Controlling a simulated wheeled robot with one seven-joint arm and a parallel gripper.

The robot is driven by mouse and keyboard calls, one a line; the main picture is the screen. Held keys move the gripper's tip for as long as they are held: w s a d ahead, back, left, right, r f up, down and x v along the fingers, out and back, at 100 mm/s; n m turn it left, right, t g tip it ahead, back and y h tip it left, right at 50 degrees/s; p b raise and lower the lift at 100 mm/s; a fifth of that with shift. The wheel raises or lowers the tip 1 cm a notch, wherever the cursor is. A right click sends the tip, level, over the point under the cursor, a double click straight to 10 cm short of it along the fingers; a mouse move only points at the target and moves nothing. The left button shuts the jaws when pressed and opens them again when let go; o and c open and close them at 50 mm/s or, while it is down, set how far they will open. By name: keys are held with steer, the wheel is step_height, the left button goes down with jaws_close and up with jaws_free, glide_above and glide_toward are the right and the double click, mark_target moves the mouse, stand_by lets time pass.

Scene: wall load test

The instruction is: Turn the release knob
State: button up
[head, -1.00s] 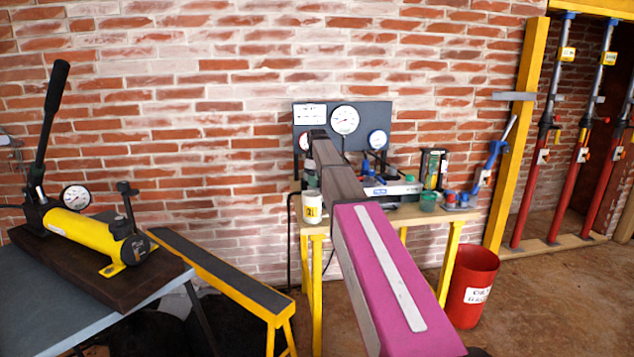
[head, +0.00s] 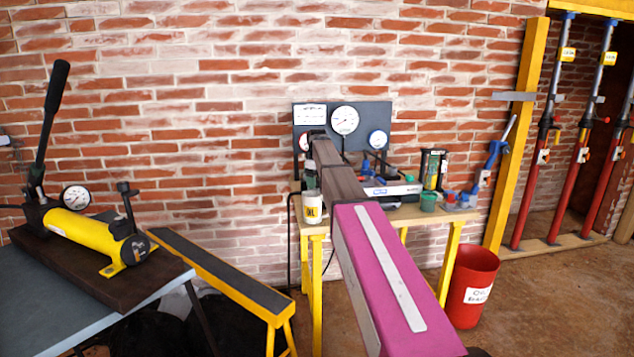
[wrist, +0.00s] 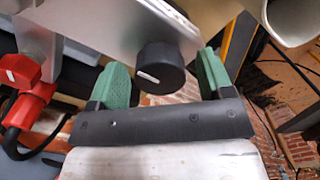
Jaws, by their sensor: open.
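The release knob (wrist: 160,68) shows in the wrist view as a black round knob with a short white mark on its face. It sits at the lower edge of a grey metal block (wrist: 112,22). My gripper (wrist: 163,62) is open, with one green finger to the left of the knob and one to the right. Gaps show between the knob and both fingers in this view; its exact depth between them is hard to tell. In the head view my own arm hides the gripper, and I cannot make out the knob.
A red fitting (wrist: 22,75) with a black hose is left of the gripper, and a pale cylinder (wrist: 292,18) is at upper right. In the head view a gauge panel (head: 375,115) stands behind the wooden bench (head: 415,213). A white can (head: 313,208) stands near my arm.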

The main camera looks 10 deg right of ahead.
mark_target(317, 179)
steer(key=shift+r, duration=0.1)
step_height(317, 179, up, 11)
stand_by(0.4)
steer(key=shift+f, duration=0.2)
